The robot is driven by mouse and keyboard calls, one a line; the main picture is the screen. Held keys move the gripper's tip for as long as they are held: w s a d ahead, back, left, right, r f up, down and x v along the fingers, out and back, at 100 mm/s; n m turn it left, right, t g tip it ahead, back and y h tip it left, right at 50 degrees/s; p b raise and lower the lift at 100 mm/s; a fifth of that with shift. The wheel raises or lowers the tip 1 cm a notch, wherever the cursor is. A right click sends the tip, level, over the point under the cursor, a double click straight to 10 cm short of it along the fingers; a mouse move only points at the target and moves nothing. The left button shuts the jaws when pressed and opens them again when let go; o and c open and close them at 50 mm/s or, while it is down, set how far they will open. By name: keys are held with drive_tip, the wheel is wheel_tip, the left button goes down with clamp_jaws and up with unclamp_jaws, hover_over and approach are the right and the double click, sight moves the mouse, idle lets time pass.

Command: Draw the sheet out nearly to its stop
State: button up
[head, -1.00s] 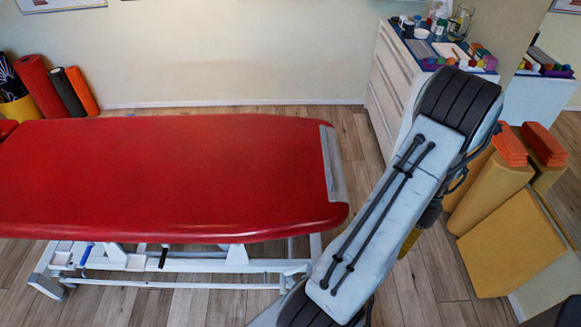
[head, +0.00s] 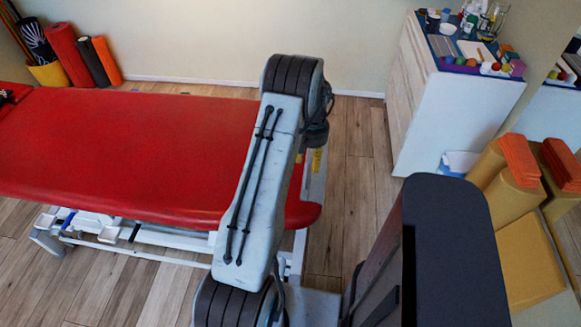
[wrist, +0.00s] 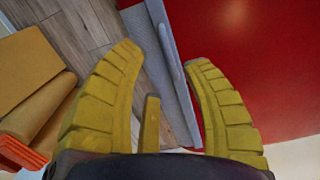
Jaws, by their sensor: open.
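The red treatment table (head: 130,150) spans the left of the head view. A grey strip, which looks like the sheet (wrist: 178,85), lies along its end in the wrist view, with a thin raised bar along it. My gripper (wrist: 163,54) is open, its two yellow fingers apart. In the wrist view, the strip and its bar show between the fingers, with the red top to the right and the floor to the left. I cannot tell whether the fingers touch it. In the head view my arm hides most of the strip.
A white drawer cabinet (head: 455,105) with small items on top stands at the back right. Yellow rolls and blocks (head: 515,200) stand at the right. Coloured rolls (head: 68,55) stand by the back wall. Wooden floor (head: 352,150) is clear between table and cabinet.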

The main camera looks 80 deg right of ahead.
drive_tip(key=shift+w+d+r, duration=0.15)
drive_tip(key=shift+w+d, duration=0.1)
drive_tip(key=shift+d, duration=0.1)
drive_tip(key=shift+d+n, duration=0.1)
drive_tip(key=shift+n, duration=0.2)
drive_tip(key=shift+f+p, duration=0.6)
drive_tip(key=shift+f, duration=3.1)
drive_tip(key=shift+c, duration=0.3)
clamp_jaws()
